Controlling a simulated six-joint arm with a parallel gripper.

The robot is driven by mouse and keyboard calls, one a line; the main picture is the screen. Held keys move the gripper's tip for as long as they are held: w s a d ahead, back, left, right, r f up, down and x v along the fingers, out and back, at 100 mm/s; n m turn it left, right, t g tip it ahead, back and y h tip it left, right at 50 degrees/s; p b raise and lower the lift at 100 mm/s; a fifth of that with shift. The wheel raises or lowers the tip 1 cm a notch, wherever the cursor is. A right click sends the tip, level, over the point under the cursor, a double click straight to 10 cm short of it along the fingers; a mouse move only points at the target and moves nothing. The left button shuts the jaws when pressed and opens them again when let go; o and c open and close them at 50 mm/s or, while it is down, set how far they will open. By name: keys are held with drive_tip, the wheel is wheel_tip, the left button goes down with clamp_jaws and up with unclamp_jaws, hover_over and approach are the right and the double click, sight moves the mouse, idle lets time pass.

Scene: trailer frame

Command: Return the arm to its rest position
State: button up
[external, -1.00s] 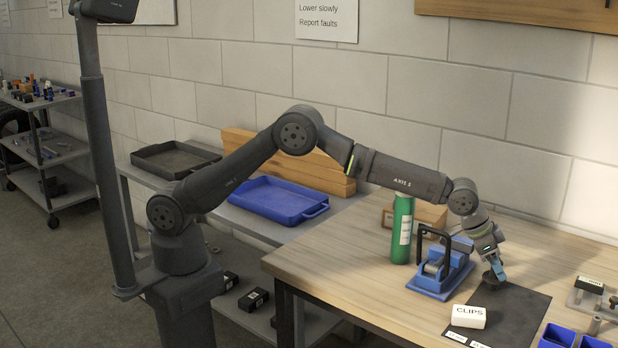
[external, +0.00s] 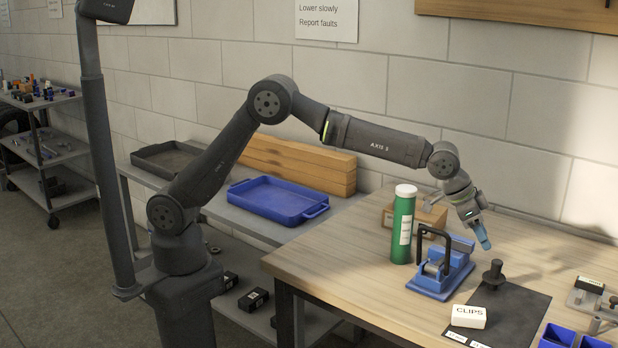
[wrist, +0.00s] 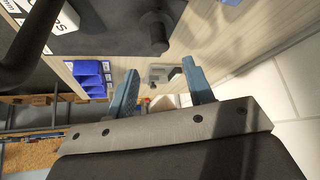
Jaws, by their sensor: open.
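My arm reaches from its column on the left over the wooden workbench (external: 345,285). My gripper (external: 484,243) hangs above the bench, near the back right of the blue clamp fixture (external: 437,278). In the wrist view its two blue fingers (wrist: 160,92) stand apart with nothing between them. A dark knobbed part (external: 494,273) stands on the black mat (external: 522,310) below my gripper, apart from it. It also shows in the wrist view (wrist: 154,35).
A green bottle (external: 402,228) with a white cap stands left of the fixture, before a cardboard box (external: 425,215). A white CLIPS box (external: 468,316) lies on the mat. Blue bins (external: 557,337) and a metal fixture (external: 588,288) are at right. A blue tray (external: 268,203) is on the side shelf.

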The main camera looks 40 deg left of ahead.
sight(495, 261)
drive_tip(key=x, duration=1)
drive_tip(key=shift+f, duration=0.15)
wheel_tip(495, 261, up, 5)
drive_tip(key=shift+f, duration=0.1)
drive_tip(key=s+a+r, duration=0.1)
drive_tip(key=s+r, duration=1.1)
drive_tip(key=s+a+r, duration=0.2)
drive_tip(key=s+a, duration=0.2)
drive_tip(key=a, duration=0.8)
drive_tip(key=s+a+r, duration=0.2)
drive_tip(key=s+a, duration=0.3)
drive_tip(key=a, duration=0.6)
drive_tip(key=shift+a+n, duration=0.3)
drive_tip(key=shift+a, duration=0.1)
drive_tip(key=shift+w+d+r, duration=0.1)
drive_tip(key=shift+d, duration=0.05)
drive_tip(key=w+d, duration=0.2)
drive_tip(key=d, duration=0.5)
drive_tip(key=w+d, duration=0.3)
drive_tip(key=d, duration=0.4)
drive_tip(key=shift+w+d+f, duration=0.15)
drive_tip(key=shift+d+f, duration=0.25)
drive_tip(key=shift+f, duration=0.05)
drive_tip(key=shift+a, duration=0.15)
